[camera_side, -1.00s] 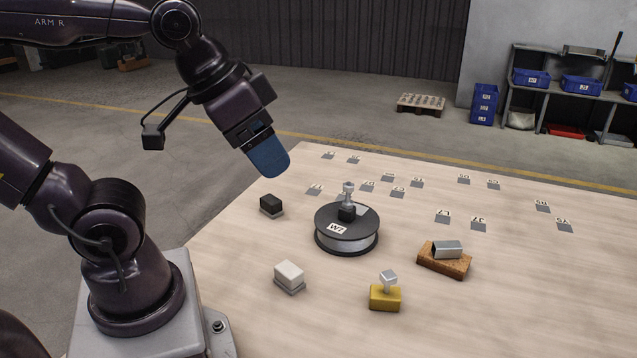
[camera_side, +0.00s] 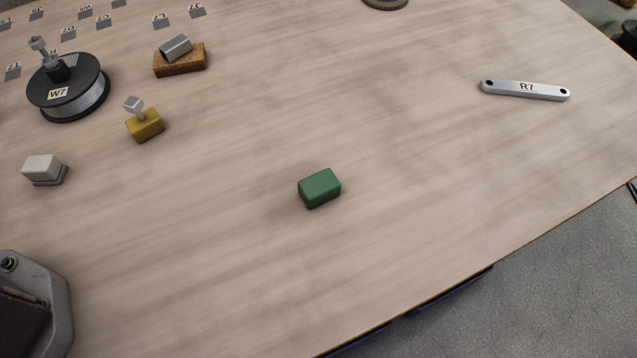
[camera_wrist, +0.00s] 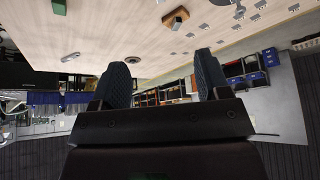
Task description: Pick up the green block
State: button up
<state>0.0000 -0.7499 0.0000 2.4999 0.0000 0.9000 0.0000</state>
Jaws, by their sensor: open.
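The green block (camera_side: 319,188) lies alone on the wooden table in the side view, near the middle of the picture, with clear space all round it. My gripper (camera_wrist: 162,75) shows in the wrist view with its two dark blue fingers wide apart and nothing between them.
A yellow block (camera_side: 145,125) with a metal piece on top, a white block (camera_side: 44,169), a spool marked W7 (camera_side: 67,108) and a brown block (camera_side: 180,64) with a metal tube stand at the left. A metal bar marked R7 (camera_side: 525,90) lies at the right.

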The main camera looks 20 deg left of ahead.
jog(key=shift+o, duration=0.3)
jog(key=shift+w, duration=0.1)
jog(key=w+d+f+n, duration=0.3)
jog(key=w+d+f, duration=0.1)
jog(key=w+f, duration=0.5)
jog(key=n+t+h, duration=0.3)
jog(key=n+h, duration=0.6)
jog(key=n, duration=1.2)
send_near(322, 182)
jog(key=s+a, duration=0.2)
jog(key=shift+s+a+r, duration=0.15)
jog(key=shift+s+a, duration=0.1)
jog(key=shift+s, duration=0.05)
jog(key=n, duration=0.1)
jog(key=n+t, duration=0.1)
jog(key=n, duration=0.1)
jog(key=shift+d+n+t, duration=0.3)
jog(key=shift+d, duration=0.1)
jog(key=x, duration=0.7)
jog(key=shift+w, duration=0.1)
jog(key=shift+x, duration=2.85)
jog(key=shift+d, duration=0.15)
jog(key=c, duration=1.1)
